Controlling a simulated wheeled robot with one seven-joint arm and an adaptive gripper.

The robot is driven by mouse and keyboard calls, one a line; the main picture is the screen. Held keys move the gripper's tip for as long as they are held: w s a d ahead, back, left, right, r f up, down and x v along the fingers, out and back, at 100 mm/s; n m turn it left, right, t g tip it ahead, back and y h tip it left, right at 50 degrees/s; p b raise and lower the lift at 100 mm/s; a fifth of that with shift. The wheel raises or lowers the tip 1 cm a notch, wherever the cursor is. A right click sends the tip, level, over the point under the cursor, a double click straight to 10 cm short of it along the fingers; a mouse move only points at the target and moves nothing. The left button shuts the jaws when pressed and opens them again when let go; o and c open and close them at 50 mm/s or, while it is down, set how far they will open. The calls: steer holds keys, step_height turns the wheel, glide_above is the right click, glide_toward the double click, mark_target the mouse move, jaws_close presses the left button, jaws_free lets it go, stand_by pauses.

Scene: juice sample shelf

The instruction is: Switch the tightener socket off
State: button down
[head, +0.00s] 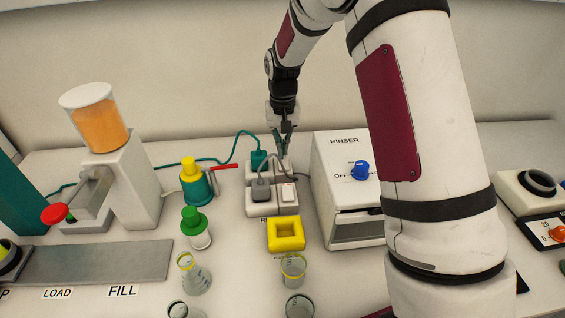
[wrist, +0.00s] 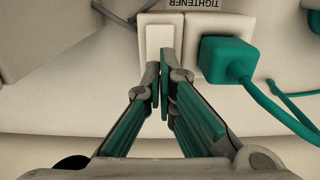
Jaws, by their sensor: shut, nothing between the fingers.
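The tightener socket (wrist: 188,25) is a white block with a teal plug (wrist: 226,60) and a white rocker switch (wrist: 160,42). Its label reads TIGHTENER, upside down in the wrist view. In the head view the teal plug (head: 259,160) shows at the back, and my gripper covers most of the switch side. My gripper (wrist: 162,88) is shut and empty, pointing down with its fingertips at the near end of the switch. A small orange glow shows by the fingertips. I cannot tell whether they touch the switch. My gripper also shows in the head view (head: 285,148).
A second socket (head: 272,207) with a grey plug (head: 261,189) and white switch (head: 288,193) stands directly in front. The RINSER box (head: 338,165) is close on the right. A yellow square holder (head: 286,234) and several flasks stand nearer. A teal cord runs left.

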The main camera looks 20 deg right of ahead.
steer(key=shift+f+b, duration=0.3)
steer(key=shift+f, duration=0.85)
stand_by(1.1)
steer(key=shift+r+p, duration=0.65)
steer(key=shift+r, duration=2.85)
steer(key=shift+r, duration=0.25)
steer(key=s+r+n+t, duration=0.1)
steer(key=s+r+t, duration=0.1)
steer(key=s+r, duration=1.3)
steer(key=s+r+n+t, duration=0.1)
steer(key=s+r+t, duration=0.2)
steer(key=s, duration=1.5)
steer(key=shift+s+r, duration=0.15)
steer(key=shift+r, duration=0.1)
